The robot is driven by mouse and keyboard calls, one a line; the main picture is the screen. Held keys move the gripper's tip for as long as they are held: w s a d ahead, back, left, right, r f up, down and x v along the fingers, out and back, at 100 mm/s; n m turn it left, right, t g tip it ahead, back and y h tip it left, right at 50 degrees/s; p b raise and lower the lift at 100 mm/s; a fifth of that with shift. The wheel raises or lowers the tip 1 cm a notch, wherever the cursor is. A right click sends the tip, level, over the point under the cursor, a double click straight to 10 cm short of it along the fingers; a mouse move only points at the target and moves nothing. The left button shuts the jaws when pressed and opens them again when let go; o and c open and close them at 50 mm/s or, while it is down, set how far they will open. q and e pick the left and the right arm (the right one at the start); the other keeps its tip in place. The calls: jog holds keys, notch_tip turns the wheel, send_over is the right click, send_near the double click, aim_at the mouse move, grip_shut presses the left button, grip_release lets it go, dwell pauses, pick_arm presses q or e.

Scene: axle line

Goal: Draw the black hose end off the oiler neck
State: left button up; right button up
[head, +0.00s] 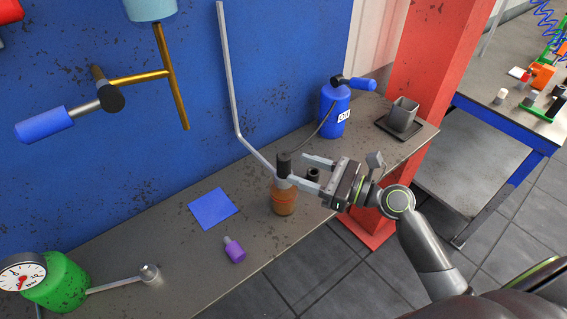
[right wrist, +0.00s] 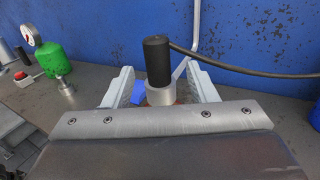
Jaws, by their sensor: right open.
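The oiler (head: 284,201) stands upright on the bench, with an amber-brown ribbed body and a pale grey neck. The black hose end (head: 284,164) is a short black cylinder sitting upright on top of the neck. In the right wrist view the hose end (right wrist: 157,60) stands on the grey neck (right wrist: 160,96), with the thin black hose (right wrist: 240,70) leaving to the right. My right gripper (head: 298,171) is open, its fingers on either side of the neck and lower hose end; I see gaps at both sides. My left gripper is out of view.
The hose runs to a blue canister (head: 334,108) at the back. A grey bent pipe (head: 232,90) passes close behind the oiler.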

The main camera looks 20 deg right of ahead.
aim_at(290, 167)
jog(key=shift+b+x, duration=0.55)
jog(key=shift+x, duration=2.15)
jog(key=shift+s+f, duration=0.15)
jog(key=shift+c, duration=1.3)
jog(key=c, duration=0.8)
notch_tip(290, 167, up, 10)
jog(key=shift+r+p, duration=0.1)
jog(key=shift+p, duration=0.55)
